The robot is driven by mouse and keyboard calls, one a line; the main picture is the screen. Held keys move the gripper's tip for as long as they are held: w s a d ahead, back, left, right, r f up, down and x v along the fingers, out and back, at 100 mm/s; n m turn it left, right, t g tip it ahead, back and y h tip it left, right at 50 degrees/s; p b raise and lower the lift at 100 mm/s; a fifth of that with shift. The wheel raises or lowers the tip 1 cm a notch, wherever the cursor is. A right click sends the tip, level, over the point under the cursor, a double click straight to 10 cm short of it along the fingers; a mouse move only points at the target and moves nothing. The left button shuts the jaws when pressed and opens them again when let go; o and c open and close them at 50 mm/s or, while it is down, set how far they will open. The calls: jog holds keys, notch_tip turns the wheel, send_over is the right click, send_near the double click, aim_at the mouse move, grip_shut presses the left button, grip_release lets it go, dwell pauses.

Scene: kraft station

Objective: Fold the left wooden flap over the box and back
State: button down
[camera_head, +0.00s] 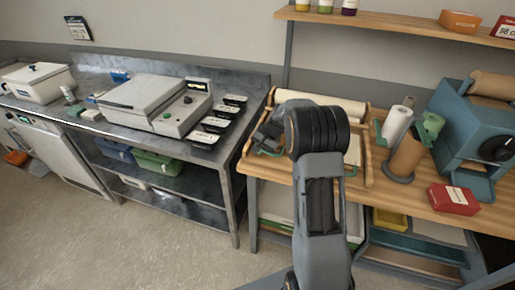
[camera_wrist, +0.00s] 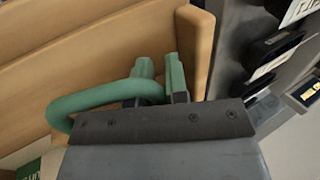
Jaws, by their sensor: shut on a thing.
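The wooden box (camera_head: 366,150) stands on the wooden bench, mostly hidden in the head view behind my arm. Its left wooden flap (camera_head: 248,160) is at the left side, and wooden boards also fill the upper left of the wrist view (camera_wrist: 110,45). A green handle (camera_wrist: 85,102), bent like a loop, shows in the wrist view. My gripper (camera_wrist: 161,82) is shut on this green handle near its end. In the head view my gripper (camera_head: 264,141) is at the box's left side. A second green handle (camera_head: 351,170) shows right of my arm.
The steel counter (camera_head: 150,130) with a grey machine (camera_head: 150,100) and several black trays (camera_head: 213,124) stands close on the left. A shelf (camera_head: 400,23) runs above.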

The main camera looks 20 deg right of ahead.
jog(key=c, duration=1.5)
grip_release()
jog(key=shift+s+d+f, duration=0.3)
jog(key=shift+s+f, duration=0.05)
jog(key=shift+c, duration=0.2)
jog(key=shift+o, duration=0.7)
jog(key=shift+d, duration=0.15)
jog(key=shift+o, duration=1.4)
jog(key=shift+r, duration=0.1)
jog(key=shift+r, duration=0.1)
jog(key=shift+r, duration=0.2)
jog(key=b+v, duration=0.1)
jog(key=v, duration=1.2)
jog(key=shift+r, duration=0.2)
jog(key=shift+s, duration=0.15)
jog(key=shift+c, duration=0.2)
